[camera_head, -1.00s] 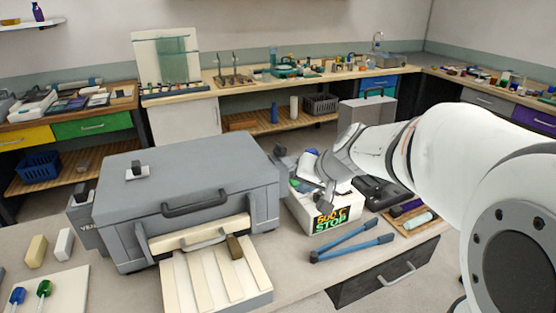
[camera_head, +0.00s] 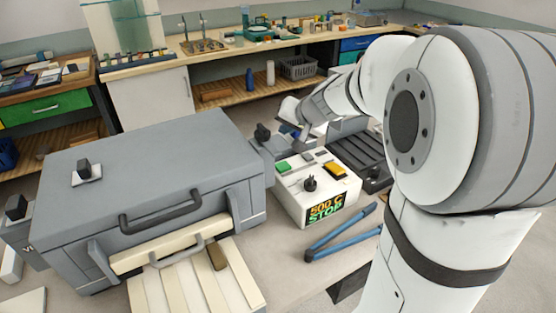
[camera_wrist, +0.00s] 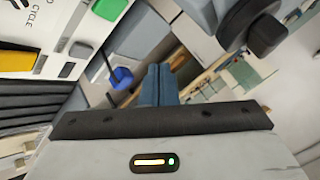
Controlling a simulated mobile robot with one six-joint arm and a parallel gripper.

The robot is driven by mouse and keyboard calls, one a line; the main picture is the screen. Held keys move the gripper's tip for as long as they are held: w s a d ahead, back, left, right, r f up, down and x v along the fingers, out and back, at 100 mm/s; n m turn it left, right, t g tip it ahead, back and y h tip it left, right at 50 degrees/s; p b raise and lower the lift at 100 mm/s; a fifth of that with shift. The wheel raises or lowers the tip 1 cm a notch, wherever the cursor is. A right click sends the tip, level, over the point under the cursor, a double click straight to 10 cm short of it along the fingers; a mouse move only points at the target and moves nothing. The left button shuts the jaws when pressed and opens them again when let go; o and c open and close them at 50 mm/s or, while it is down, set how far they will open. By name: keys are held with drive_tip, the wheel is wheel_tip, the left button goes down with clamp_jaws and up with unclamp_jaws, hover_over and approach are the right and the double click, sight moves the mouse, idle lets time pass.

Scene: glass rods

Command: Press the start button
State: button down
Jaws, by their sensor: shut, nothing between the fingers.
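The white control box (camera_head: 318,190) stands right of the grey furnace in the head view. On its top are a green button (camera_head: 284,166), a yellow-orange button (camera_head: 335,170) and a black knob (camera_head: 310,184). I cannot tell from the labels which button is start. Its front display (camera_head: 325,208) shows STOP in green under an orange temperature. In the wrist view, the yellow button (camera_wrist: 15,58), green button (camera_wrist: 108,8) and a blue cap (camera_wrist: 122,77) lie left of my gripper (camera_wrist: 158,85). My gripper's blue fingers are shut and empty, behind the box and apart from the buttons.
The grey furnace (camera_head: 150,175) fills the left, with a cream slatted rack (camera_head: 195,285) in front. Blue tongs (camera_head: 340,235) lie before the box. A dark ribbed tray (camera_head: 358,150) is right of it. A back bench (camera_head: 225,60) holds glassware.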

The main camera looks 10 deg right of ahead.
drive_tip(key=shift+f, duration=0.1)
drive_tip(key=b, duration=0.6)
hover_over(285, 167)
wheel_tip(285, 167, down, 7)
drive_tip(key=shift+f, duration=0.2)
drive_tip(key=shift+f+b, duration=0.55)
drive_tip(key=shift+f, duration=0.1)
drive_tip(key=shift+s+f, duration=0.1)
idle(1.2)
drive_tip(key=shift+f+b, duration=0.3)
drive_tip(key=shift+b, duration=0.35)
